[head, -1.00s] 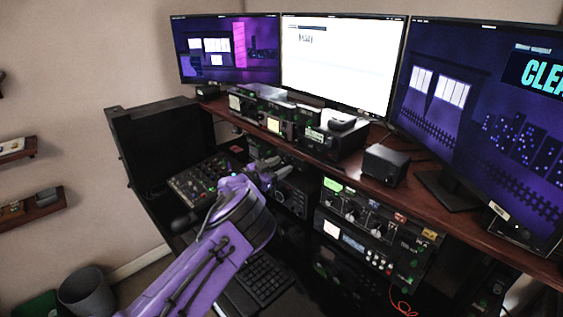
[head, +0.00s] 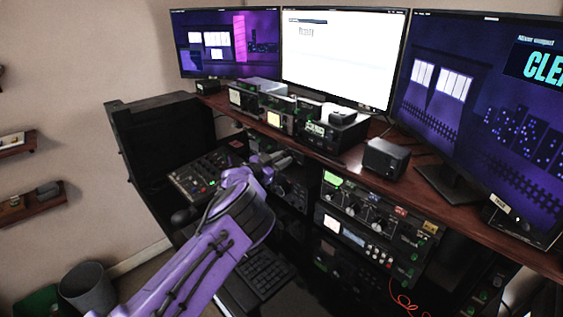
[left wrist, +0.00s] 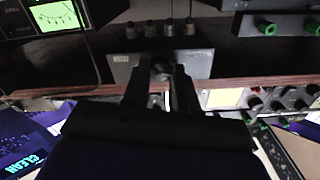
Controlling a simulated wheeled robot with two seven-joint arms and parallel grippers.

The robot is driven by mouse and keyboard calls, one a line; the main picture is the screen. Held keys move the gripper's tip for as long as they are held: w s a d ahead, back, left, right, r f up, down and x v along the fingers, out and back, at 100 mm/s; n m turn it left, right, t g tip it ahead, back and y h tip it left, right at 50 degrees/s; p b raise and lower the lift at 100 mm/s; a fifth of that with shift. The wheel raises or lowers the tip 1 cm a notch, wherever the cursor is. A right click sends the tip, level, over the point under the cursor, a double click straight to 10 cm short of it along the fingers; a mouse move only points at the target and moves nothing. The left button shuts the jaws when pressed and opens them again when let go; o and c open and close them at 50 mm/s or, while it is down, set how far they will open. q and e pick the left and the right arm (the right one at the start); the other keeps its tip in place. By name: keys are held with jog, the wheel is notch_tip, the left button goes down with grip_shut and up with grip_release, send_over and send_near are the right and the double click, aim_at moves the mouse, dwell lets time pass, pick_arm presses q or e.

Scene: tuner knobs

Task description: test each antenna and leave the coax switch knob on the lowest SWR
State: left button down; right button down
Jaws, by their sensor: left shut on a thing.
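My left gripper (head: 284,160) reaches from the purple arm to the gear under the desk shelf, left of the main radio stack. In the left wrist view its two dark fingers (left wrist: 160,88) are closed around a small dark knob (left wrist: 160,70) on the face of a grey box, the coax switch (left wrist: 198,62). Several round connectors stick out along one edge of this box. The fingers partly cover the knob, so its pointer position cannot be read. A lit green needle meter (left wrist: 58,16) shows at the upper left; its reading is too small to tell. My right gripper is not in view.
A wooden shelf (head: 350,158) runs just above the gripper, carrying small radios and a black box (head: 386,159). A mixer (head: 200,178) lies left of the arm and a keyboard (head: 262,276) below it. A rack of radios (head: 375,215) stands to the right.

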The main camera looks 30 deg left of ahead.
pick_arm(q)
jog(key=shift+m+b, duration=3.5)
jog(key=shift+b, duration=0.35)
jog(key=c, duration=0.9)
grip_release()
